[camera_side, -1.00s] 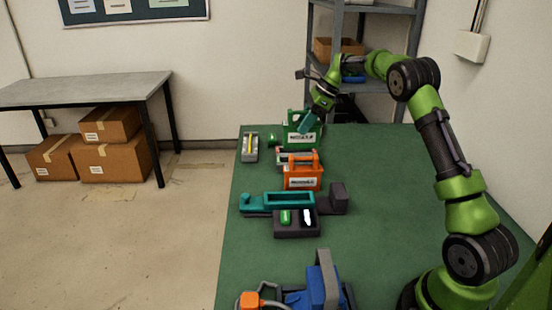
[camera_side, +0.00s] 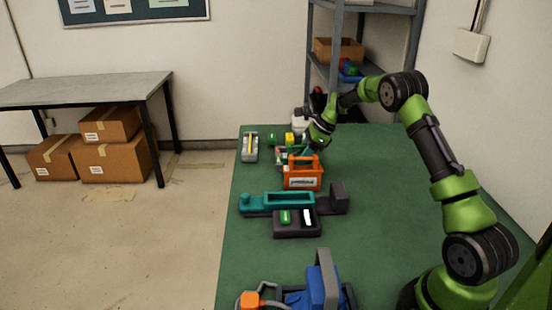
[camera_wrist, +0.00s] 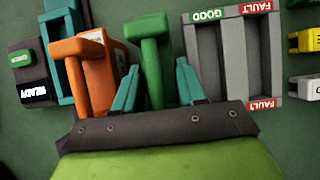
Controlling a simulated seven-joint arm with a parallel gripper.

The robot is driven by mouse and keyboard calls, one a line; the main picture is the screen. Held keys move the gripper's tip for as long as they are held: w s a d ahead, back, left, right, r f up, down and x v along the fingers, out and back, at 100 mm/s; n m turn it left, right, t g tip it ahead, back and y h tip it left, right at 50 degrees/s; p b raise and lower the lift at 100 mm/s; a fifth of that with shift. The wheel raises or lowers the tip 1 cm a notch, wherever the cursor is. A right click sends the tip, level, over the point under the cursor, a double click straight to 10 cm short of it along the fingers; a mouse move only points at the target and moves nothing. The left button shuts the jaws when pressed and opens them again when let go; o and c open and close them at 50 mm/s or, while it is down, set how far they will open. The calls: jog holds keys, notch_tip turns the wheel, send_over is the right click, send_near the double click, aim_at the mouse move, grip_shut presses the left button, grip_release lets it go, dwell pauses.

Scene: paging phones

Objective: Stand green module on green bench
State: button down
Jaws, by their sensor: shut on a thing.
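The green module (camera_wrist: 150,68) has an upright handle on top. In the wrist view my gripper (camera_wrist: 157,85) has its teal fingers on either side of it, shut on it. In the side view my gripper (camera_side: 306,147) is low, just behind the orange module (camera_side: 303,176), and the green module is mostly hidden there. The orange module (camera_wrist: 95,72) is close to the green module's left in the wrist view. The green bench (camera_side: 390,190) is the wide table top. I cannot tell whether the green module's base touches it.
A grey tray marked GOOD and FAULT (camera_wrist: 234,55) is right of the green module. Small green, yellow (camera_wrist: 305,40) and white pieces lie farther right. A teal holder (camera_side: 290,199) and dark two-button box (camera_side: 297,224) are nearer. The bench's right side is clear.

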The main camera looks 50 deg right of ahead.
jog(key=c, duration=0.6)
grip_release()
jog(key=shift+f, duration=0.15)
jog(key=shift+c, duration=0.2)
